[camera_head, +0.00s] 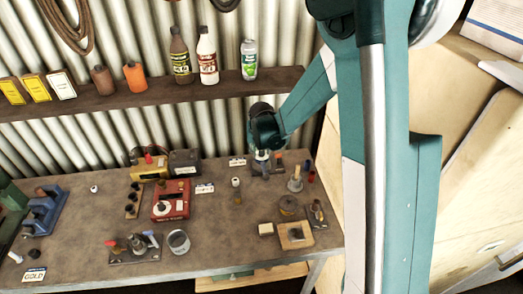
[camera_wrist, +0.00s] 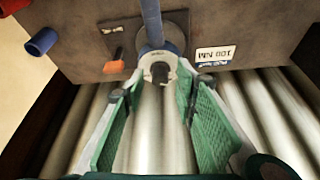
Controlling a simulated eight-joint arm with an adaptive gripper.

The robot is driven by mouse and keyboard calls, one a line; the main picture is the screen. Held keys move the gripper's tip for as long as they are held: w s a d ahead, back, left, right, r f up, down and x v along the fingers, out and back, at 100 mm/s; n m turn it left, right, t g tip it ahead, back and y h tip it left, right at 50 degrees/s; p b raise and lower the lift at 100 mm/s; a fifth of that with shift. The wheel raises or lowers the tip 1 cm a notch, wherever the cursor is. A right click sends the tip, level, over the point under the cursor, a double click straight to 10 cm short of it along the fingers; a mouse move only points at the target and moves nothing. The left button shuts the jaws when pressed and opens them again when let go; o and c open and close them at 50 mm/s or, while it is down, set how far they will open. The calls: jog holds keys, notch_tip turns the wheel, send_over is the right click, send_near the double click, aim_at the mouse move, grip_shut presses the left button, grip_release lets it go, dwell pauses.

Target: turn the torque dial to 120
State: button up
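My gripper (camera_head: 264,150) reaches down at the back right of the bench, and its fingers are small and partly hidden there. In the wrist view my gripper (camera_wrist: 165,84) has two green-padded fingers spread apart. A grey rounded piece with a dark stub (camera_wrist: 160,72) lies between the fingertips, at the foot of a blue-grey shaft (camera_wrist: 151,20). I see a gap and no clear grip on it. A white label beside it (camera_wrist: 215,54) reads 100 NM upside down. Whether this piece is the torque dial, and its setting, I cannot tell.
A red box with a white round face (camera_head: 170,208) stands mid-bench. A yellow device (camera_head: 150,168) is at the back left. A wooden block with a peg (camera_head: 296,235) and several small items stand at right. A shelf (camera_head: 160,97) with bottles runs above, before the corrugated wall.

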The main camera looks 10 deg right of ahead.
jog(key=shift+c, duration=0.2)
jog(key=c, duration=0.9)
jog(key=shift+o, duration=0.2)
jog(key=shift+m+b, duration=0.3)
jog(key=shift+b, duration=0.05)
jog(key=m+b, duration=0.1)
jog(key=m+h+b, duration=0.1)
jog(key=m, duration=0.1)
jog(key=shift+a+f+m+h+b, duration=0.1)
jog(key=shift+a+m+h+b, duration=0.1)
jog(key=shift+m+h+b, duration=0.15)
jog(key=shift+w+m+g+h+b, duration=0.1)
jog(key=shift+m+g+h+b, duration=0.65)
jog(key=shift+m, duration=0.8)
